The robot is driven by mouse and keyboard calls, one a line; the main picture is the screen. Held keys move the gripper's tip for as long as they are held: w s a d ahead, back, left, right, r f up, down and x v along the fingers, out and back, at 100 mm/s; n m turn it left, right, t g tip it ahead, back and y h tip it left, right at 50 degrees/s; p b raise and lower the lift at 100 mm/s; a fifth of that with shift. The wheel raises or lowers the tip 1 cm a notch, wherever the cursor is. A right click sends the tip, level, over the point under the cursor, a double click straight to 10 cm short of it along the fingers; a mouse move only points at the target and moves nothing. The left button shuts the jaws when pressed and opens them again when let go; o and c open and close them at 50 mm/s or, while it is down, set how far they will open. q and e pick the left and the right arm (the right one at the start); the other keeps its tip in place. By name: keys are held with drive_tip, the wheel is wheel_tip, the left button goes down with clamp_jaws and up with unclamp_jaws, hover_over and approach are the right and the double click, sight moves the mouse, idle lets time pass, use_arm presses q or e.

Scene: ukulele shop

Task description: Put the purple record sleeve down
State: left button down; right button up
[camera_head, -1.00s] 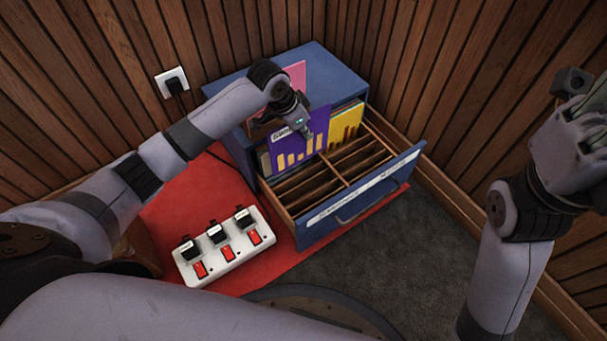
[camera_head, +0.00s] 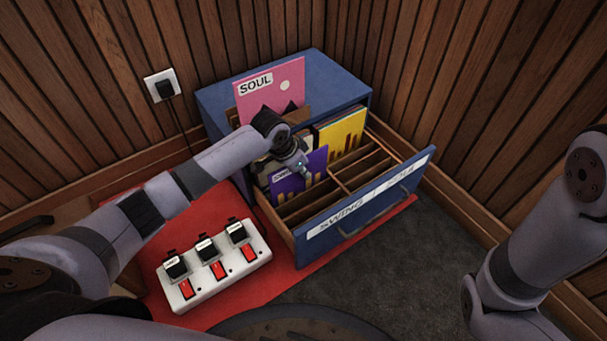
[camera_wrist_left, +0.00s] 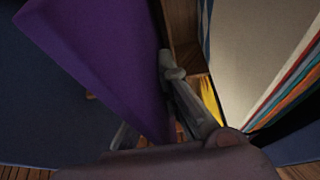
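The purple record sleeve (camera_head: 289,184), with yellow bars and a white label, stands in the left part of the open blue drawer (camera_head: 352,217), its lower part hidden in a compartment. My left gripper (camera_head: 303,171) is at its upper edge and appears shut on it. In the left wrist view the sleeve (camera_wrist_left: 105,65) runs between the fingers of the left gripper (camera_wrist_left: 150,115), close against one finger. My right arm shows at the right edge, but its gripper is out of the frame.
A pink SOUL sleeve (camera_head: 270,90) stands behind, at the cabinet (camera_head: 335,75). Yellow sleeves (camera_head: 342,132) fill a rear compartment. Front compartments look empty. A white switch box (camera_head: 214,266) sits on the red mat (camera_head: 285,283) at left. Wood walls enclose the corner.

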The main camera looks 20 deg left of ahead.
use_arm(q)
drive_tip(key=shift+f, duration=0.5)
drive_tip(key=c, duration=1.8)
unclamp_jaws()
drive_tip(key=shift+r, duration=0.1)
